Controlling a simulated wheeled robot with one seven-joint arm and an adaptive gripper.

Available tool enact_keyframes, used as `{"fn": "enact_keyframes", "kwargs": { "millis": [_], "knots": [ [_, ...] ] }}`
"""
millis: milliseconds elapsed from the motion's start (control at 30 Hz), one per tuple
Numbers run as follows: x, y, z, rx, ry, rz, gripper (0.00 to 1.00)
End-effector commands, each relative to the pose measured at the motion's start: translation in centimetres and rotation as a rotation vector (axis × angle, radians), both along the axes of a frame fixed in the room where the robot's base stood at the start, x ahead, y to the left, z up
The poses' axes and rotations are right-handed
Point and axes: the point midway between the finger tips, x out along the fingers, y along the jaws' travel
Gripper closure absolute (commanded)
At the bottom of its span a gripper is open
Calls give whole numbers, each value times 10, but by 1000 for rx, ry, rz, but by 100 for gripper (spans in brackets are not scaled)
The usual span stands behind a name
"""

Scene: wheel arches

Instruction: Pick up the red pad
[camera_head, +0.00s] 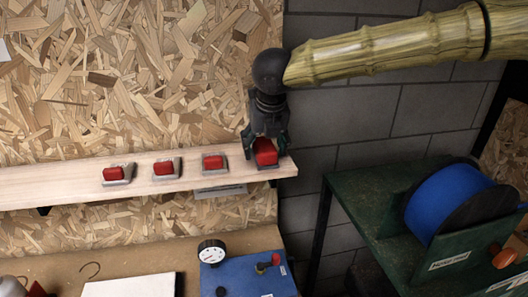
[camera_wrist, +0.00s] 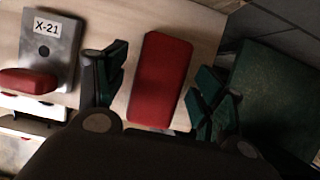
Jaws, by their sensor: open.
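In the wrist view this red pad (camera_wrist: 160,78) lies between my two green-tipped fingers (camera_wrist: 158,88), which stand open with gaps on both sides. I cannot tell how far down the fingertips reach beside it.
The wooden shelf (camera_head: 60,186) ends just right of the pad. Two more pads (camera_head: 164,168) (camera_head: 113,174) sit further left. Below are a gauge (camera_head: 212,252) and a blue panel (camera_head: 240,278). A green bench (camera_head: 365,205) with a blue spool (camera_head: 440,200) stands at right.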

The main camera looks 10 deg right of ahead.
Motion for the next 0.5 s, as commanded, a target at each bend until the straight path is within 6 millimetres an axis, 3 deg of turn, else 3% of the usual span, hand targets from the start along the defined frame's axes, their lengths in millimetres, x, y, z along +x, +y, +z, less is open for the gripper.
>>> {"fn": "enact_keyframes", "kwargs": {
  "millis": [500],
  "knots": [
    [0, 0, -4, -1, 0, 0, 31]
  ]
}}
